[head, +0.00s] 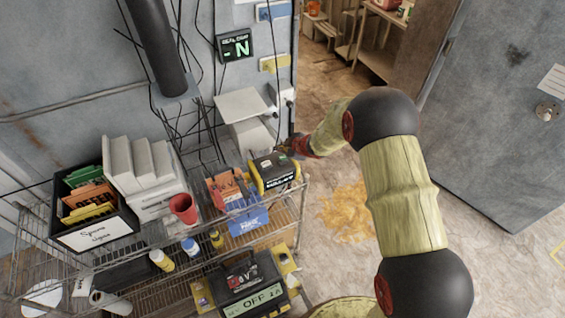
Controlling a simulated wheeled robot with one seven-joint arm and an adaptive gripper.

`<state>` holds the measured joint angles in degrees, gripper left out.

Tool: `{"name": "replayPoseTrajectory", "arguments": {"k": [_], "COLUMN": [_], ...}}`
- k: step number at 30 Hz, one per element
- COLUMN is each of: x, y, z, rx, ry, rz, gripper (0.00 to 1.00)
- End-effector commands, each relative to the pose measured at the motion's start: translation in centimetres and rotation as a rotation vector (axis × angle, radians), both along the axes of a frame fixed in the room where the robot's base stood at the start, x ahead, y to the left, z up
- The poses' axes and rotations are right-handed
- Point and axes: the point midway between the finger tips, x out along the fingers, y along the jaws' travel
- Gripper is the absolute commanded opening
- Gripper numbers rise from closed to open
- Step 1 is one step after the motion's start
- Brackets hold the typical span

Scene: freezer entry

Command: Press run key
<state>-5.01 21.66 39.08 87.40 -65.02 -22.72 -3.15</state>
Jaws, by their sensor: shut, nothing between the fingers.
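My gripper (287,147) is shut and empty, at the end of my arm, which reaches in from the right. Its tip is just above and behind a black and yellow device (273,173) on the top shelf. I cannot tell whether it touches the device. The device has a small greenish mark on top and a lit label on its front. A second black device (248,284) with yellow sides sits lower down, and its display reads "OFF". The run key is too small to make out on either device.
A wire rack (140,254) holds a black bin (92,238) of folders, white binders, a red cup (183,208), an orange box, a blue box (248,220) and bottles. A wall display (234,46) hangs behind.

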Motion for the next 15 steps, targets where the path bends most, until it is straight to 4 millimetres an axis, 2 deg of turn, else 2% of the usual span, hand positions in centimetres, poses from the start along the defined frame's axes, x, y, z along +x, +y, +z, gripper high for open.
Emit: {"name": "replayPoseTrajectory", "arguments": {"k": [1,5,15], "x": [0.0,0.0,0.1], "y": [0.0,0.0,0.0], "z": [-1.0,-1.9,-2.1], "rx": [0.0,0.001,0.001], "ry": [0.001,0.0,-0.001], "rz": [0.001,0.001,0.0], "gripper": [0.0,0.0,0.0]}}
